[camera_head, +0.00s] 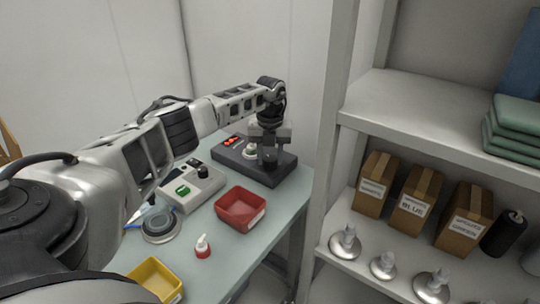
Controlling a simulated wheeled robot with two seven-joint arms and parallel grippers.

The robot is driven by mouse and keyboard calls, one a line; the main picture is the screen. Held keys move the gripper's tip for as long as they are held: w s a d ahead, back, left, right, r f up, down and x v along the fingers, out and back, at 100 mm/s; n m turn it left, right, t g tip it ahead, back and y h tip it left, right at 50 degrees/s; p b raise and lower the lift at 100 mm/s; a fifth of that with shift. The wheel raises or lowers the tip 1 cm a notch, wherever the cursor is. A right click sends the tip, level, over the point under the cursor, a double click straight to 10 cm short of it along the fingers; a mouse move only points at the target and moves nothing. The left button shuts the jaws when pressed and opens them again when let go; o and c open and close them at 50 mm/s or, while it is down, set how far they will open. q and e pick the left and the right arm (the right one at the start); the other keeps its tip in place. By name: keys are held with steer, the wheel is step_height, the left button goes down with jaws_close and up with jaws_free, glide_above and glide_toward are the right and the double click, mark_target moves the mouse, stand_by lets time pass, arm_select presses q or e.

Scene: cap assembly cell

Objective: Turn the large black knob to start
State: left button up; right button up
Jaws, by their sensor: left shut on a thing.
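My left arm reaches in from the left, and its left gripper (268,158) points down over the right part of a dark grey machine base (228,155). The gripper is shut on the large black knob at the top of this base. The fingers hide most of the knob, and its turn angle cannot be told. A smaller black knob (203,171) is on a light grey control box (176,194) with a green switch, nearer to me. My right gripper is not in view.
The table holds a red bin (240,223), a yellow bin (155,278), a small red-and-white bottle (203,247) and a round grey disc (160,226). A shelf (390,255) with brown boxes, metal parts and a black cylinder stands on the right.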

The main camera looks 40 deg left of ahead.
mark_target(270, 158)
arm_select(q)
steer(key=n, duration=0.4)
steer(key=shift+r+n, duration=0.1)
steer(key=shift+n, duration=0.2)
stand_by(0.5)
steer(key=o, duration=1)
step_height(270, 158, up, 16)
steer(key=shift+f+b, duration=0.1)
steer(key=shift+b, duration=0.85)
